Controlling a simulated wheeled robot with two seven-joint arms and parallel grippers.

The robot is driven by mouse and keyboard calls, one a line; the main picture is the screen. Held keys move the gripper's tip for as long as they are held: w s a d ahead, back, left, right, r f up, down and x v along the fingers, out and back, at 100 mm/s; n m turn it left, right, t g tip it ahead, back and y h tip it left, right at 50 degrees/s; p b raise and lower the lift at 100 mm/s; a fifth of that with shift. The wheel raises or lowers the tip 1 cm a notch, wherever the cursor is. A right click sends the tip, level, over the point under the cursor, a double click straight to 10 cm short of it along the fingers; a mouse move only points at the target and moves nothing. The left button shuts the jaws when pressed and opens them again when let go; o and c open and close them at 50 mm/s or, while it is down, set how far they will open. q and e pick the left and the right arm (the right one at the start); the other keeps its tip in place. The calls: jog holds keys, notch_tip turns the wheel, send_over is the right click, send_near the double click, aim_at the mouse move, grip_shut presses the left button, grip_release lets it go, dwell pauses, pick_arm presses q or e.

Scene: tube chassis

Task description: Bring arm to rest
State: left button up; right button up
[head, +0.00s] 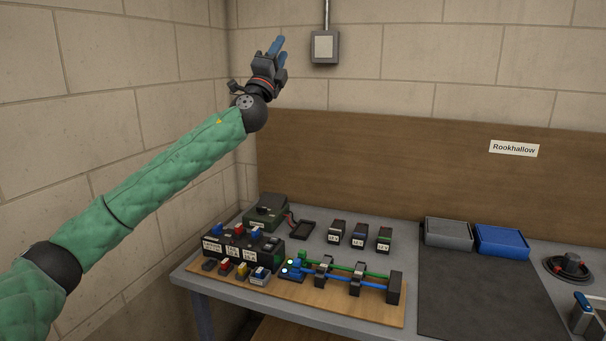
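My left arm comes in from the left, stretched up and to the right. My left gripper (281,49) is raised high above the back left of the bench, in front of the block wall. Its two blue-tipped fingers point upward and appear apart, with nothing seen between them. It is well clear of everything on the bench. My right gripper cannot be made out in this view.
The grey bench (225,288) holds a wooden board (340,302) with green and blue tubes, dark component blocks, a grey tray (448,234), a blue tray (502,241) and a dark mat (480,300). A grey wall box (325,47) hangs right of my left gripper.

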pick_arm(q)
jog(key=s+a+f+n+g+y, duration=0.2)
jog(key=s+f+n+g+y, duration=0.35)
jog(key=f, duration=0.85)
jog(key=s+a+f+n+g+y, duration=0.1)
jog(key=s+f+n+g+y, duration=0.1)
jog(key=s+f+n, duration=0.9)
jog(key=s+a+f+n+g+y, duration=0.2)
jog(key=f+n+g+y, duration=0.15)
jog(key=f, duration=1.35)
jog(key=s+a+f+n+g+h, duration=0.1)
jog(key=s+a+f+g, duration=0.15)
jog(key=s+f, duration=1.05)
jog(key=s+a+f+n+g, duration=0.15)
jog(key=s+f+g, duration=0.25)
jog(key=s+f, duration=0.95)
jog(key=s+d+f+n+g, duration=0.1)
jog(key=s+f+g, duration=0.3)
jog(key=s+f, duration=1)
jog(key=s, duration=0.2)
jog(key=shift+s+f, duration=0.35)
jog(key=shift+s, duration=0.05)
